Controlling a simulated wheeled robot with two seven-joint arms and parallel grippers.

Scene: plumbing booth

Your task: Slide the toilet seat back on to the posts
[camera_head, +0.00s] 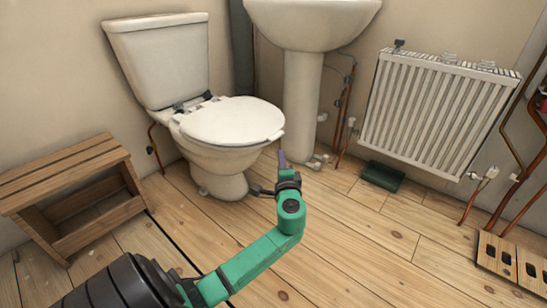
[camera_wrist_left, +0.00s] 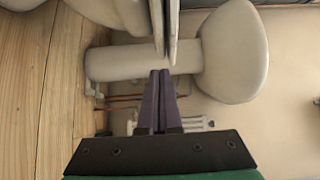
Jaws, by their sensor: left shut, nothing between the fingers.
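The white toilet seat with its lid down (camera_head: 232,121) lies on the toilet bowl (camera_head: 218,160). Dark fittings (camera_head: 194,103) show at its rear, in front of the cistern; whether the seat is on its posts I cannot tell. My left gripper (camera_head: 281,155) is near the front right edge of the seat, slightly below it. In the left wrist view, its purple fingers (camera_wrist_left: 161,73) are together and empty. Their tips point at the thin edges of the seat and lid (camera_wrist_left: 172,25); contact is unclear. My right gripper is not in view.
The basin pedestal (camera_head: 301,100) stands just right of and behind the toilet. A wooden step stool (camera_head: 70,172) is at the left. A radiator (camera_head: 430,115), a dark green box (camera_head: 381,177) and copper pipes are at the right. The floor in the middle is clear.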

